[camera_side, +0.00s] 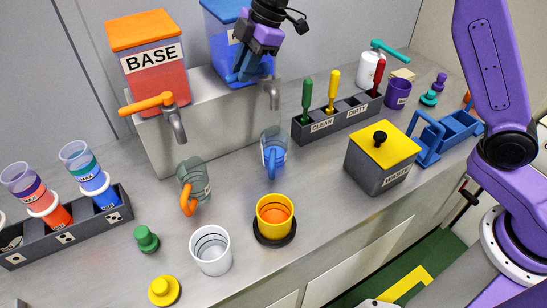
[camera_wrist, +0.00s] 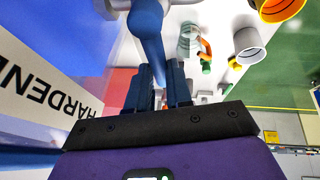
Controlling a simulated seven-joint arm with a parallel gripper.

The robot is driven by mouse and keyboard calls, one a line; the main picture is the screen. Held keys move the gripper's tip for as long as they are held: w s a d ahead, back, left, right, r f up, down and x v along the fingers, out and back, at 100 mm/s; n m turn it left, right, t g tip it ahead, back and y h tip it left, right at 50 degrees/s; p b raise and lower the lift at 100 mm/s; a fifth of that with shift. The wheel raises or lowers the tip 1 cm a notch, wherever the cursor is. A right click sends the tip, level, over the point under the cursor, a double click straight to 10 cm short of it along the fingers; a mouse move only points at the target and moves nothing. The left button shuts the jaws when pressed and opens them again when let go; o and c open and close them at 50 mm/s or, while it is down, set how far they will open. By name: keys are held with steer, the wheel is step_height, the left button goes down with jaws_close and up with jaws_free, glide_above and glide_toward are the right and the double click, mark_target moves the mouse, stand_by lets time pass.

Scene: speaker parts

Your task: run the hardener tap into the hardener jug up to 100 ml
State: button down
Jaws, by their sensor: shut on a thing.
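The blue hardener tank (camera_side: 222,22) stands on the raised grey block, partly hidden by my gripper (camera_side: 243,68). In the wrist view my gripper (camera_wrist: 160,80) is shut on the blue tap handle (camera_wrist: 147,28), and the tank's label (camera_wrist: 50,90) shows at the left. The grey tap spout (camera_side: 272,92) points down in the side view. The clear hardener jug (camera_side: 276,145) with a blue handle stands below it on the bench. The jug looks bluish inside; I cannot read its level or make out a stream.
The orange base tank (camera_side: 152,66) stands to the left, with an orange-handled jug (camera_side: 198,178) below. A white cup (camera_side: 211,252), a yellow cup (camera_side: 274,222) and a waste box (camera_side: 380,165) stand in front. A brush rack (camera_side: 340,118) stands to the right.

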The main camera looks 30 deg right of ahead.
steer(key=c, duration=0.9)
jaws_free()
steer(key=shift+w+d, duration=0.1)
steer(key=shift+c, duration=0.2)
steer(key=a, duration=0.7)
steer(key=shift+s, duration=0.4)
steer(key=v, duration=1.7)
steer(key=s+d+f+m+h, duration=0.1)
steer(key=s+d+f+m, duration=0.1)
steer(key=s+d+f, duration=0.4)
steer(key=s+d+f+m+g+h, duration=0.1)
steer(key=s+d+f, duration=0.6)
steer(key=s, duration=1)
steer(key=s+d+f+m+h, duration=0.2)
steer(key=s+d+f+m, duration=0.1)
steer(key=s+d+f, duration=0.4)
steer(key=s+d, duration=0.3)
steer(key=s, duration=0.2)
steer(key=shift+s+g, duration=0.2)
steer(key=shift+g, duration=0.2)
